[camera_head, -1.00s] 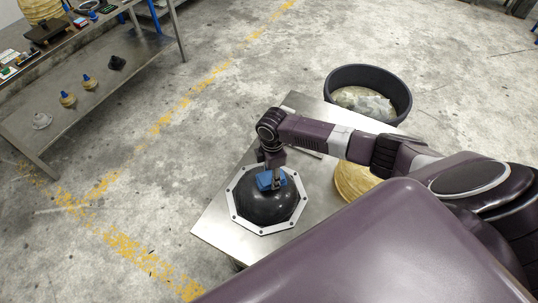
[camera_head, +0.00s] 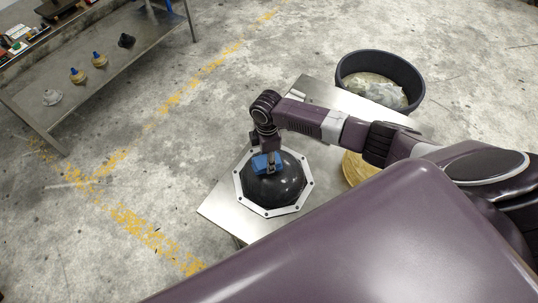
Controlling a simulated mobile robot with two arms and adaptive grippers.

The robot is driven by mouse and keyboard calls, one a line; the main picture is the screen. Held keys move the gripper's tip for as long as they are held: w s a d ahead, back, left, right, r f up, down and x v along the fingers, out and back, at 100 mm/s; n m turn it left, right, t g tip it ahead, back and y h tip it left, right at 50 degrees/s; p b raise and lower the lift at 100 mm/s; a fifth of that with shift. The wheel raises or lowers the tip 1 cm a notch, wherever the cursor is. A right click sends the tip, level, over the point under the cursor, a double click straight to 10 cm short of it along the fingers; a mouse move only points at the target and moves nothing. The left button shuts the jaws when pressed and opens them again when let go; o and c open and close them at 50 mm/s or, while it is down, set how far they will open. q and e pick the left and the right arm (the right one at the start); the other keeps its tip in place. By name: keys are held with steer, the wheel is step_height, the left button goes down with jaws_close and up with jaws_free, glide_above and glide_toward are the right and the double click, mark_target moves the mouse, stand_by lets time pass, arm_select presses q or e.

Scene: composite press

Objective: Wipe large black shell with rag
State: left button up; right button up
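The large black shell (camera_head: 275,190) is a glossy dome in a pale octagonal flange (camera_head: 293,210) with bolt holes. It sits on a metal table. My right gripper (camera_head: 270,168) points down at the upper left part of the dome, its arm coming in from the right. It is shut on the blue rag (camera_head: 262,164), which appears to lie against the dome's surface; the exact contact is hidden. My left gripper is out of view.
The metal table (camera_head: 222,208) has bare room left of the shell. A yellowish round object (camera_head: 354,169) is partly hidden behind my arm. A dark bin (camera_head: 345,75) with crumpled material stands beyond. A shelf table (camera_head: 40,112) with small items stands at upper left.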

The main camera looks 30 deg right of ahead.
step_height(320, 180, up, 3)
steer(key=p, duration=0.2)
steer(key=shift+f+p, duration=0.15)
steer(key=shift+p, duration=0.15)
step_height(320, 180, up, 2)
steer(key=shift+r, duration=1.2)
